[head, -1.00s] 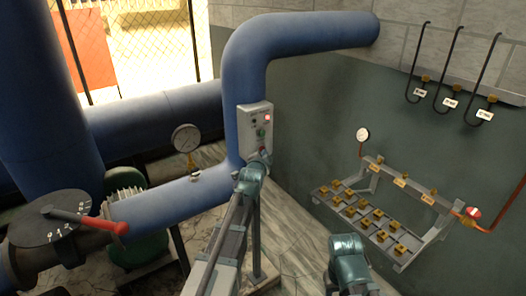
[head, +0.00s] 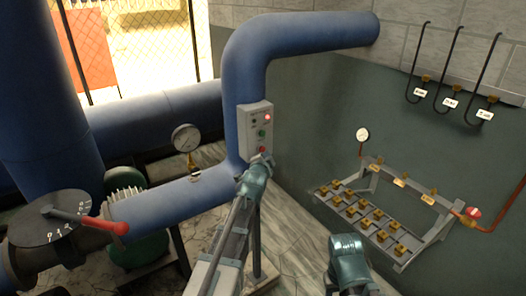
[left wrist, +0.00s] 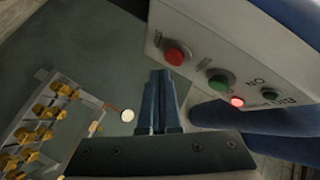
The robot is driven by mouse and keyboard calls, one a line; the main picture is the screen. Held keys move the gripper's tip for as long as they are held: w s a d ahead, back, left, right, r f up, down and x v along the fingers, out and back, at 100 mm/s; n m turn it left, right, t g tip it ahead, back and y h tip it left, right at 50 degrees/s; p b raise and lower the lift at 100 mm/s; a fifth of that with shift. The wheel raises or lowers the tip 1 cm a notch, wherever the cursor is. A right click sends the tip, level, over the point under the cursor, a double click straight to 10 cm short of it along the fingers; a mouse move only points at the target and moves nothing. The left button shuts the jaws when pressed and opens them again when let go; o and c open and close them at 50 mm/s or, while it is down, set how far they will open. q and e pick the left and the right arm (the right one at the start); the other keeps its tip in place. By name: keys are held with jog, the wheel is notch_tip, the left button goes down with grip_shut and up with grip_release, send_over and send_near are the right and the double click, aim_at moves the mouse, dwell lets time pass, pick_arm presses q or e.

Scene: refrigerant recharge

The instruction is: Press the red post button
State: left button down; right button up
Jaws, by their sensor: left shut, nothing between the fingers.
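The red post button (head: 262,149) is the lowest round button on the grey control box (head: 243,125), mounted by the blue vertical pipe. In the left wrist view the red button (left wrist: 177,53) is fully visible, standing out from the box face. My left gripper (head: 264,159) is shut and empty just below the red button in the head view. In the left wrist view its closed fingertips (left wrist: 160,75) appear close beside the button, with a small gap in the picture. My right gripper (head: 347,252) is at the bottom; its fingers cannot be made out.
A green button (head: 261,133) sits above the red one, and a lit red lamp (head: 267,117) above that. A pressure gauge (head: 186,138) stands left of the box. A rack with brass fittings (head: 375,218) is on the right. Open floor lies between.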

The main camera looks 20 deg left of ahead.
pick_arm(q)
jog(key=shift+s+d, duration=0.8)
jog(key=shift+d, duration=0.2)
jog(key=shift+s+d, duration=0.75)
jog(key=shift+d, duration=0.25)
jog(key=s+d+f+n+g+h, duration=0.1)
jog(key=s+d+f+n+g, duration=0.3)
jog(key=s+d+f+g, duration=0.7)
jog(key=s+d+f+n+g, duration=0.1)
jog(key=s+d+f+g, duration=0.1)
jog(key=s, duration=0.9)
jog(key=s+d+f+n+g, duration=0.1)
jog(key=s+d+f+g, duration=0.1)
jog(key=s, duration=1)
jog(key=shift+d+f, duration=0.45)
jog(key=shift+f, duration=0.5)
